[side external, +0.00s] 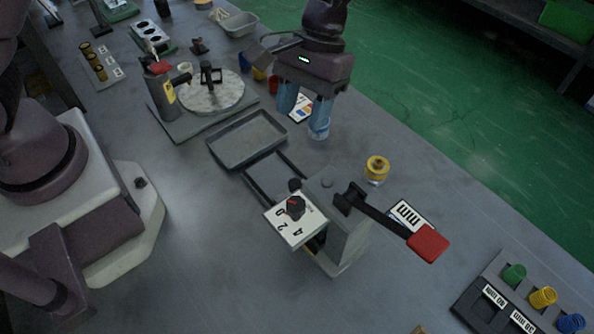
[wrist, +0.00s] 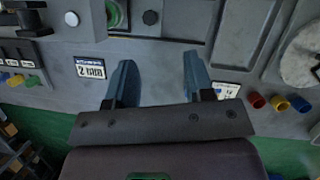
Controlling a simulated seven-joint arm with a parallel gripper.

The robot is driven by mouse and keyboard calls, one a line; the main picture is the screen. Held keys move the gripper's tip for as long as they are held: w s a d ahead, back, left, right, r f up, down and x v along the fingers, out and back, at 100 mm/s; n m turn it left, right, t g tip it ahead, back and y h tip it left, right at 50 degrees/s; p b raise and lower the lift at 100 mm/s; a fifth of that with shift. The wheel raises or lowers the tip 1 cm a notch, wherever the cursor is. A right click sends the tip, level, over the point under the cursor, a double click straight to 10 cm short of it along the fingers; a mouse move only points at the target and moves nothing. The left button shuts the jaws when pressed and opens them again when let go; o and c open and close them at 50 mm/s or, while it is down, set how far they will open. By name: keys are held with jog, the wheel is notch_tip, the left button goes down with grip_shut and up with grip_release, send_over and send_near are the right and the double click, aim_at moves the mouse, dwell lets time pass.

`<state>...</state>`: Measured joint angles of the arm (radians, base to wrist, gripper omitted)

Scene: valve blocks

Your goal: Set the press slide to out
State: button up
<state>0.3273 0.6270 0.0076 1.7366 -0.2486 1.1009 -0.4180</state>
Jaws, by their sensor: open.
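The press (side external: 347,232) is a grey block at the middle right of the side view. It has a black lever with a red handle (side external: 428,243) and a white dial plate (side external: 290,232) with a black knob. Two dark rails (side external: 262,188) run from the press toward a grey tray. Whether a separate slide sits on them is unclear. In the wrist view, dark rails (wrist: 150,39) and a round green part (wrist: 115,14) show at the top. My gripper (side external: 302,122) has blue fingers, spread and empty, above the bench behind the press; they also show in the wrist view (wrist: 160,61).
The grey tray (side external: 262,152) lies beyond the rails. A round turntable (side external: 225,97) stands farther back. A yellow-topped cylinder (side external: 377,166) and a label card (side external: 410,213) are right of the press. Colored spools (side external: 543,297) stand at lower right.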

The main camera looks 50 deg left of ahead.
aim_at(296, 182)
jog(key=shift+n, duration=0.9)
jog(key=x, duration=0.4)
jog(key=d+x, duration=0.1)
jog(key=x, duration=0.6)
jog(key=shift+w+d+f, duration=0.25)
jog(key=shift+d+f, duration=0.1)
jog(key=shift+f, duration=0.05)
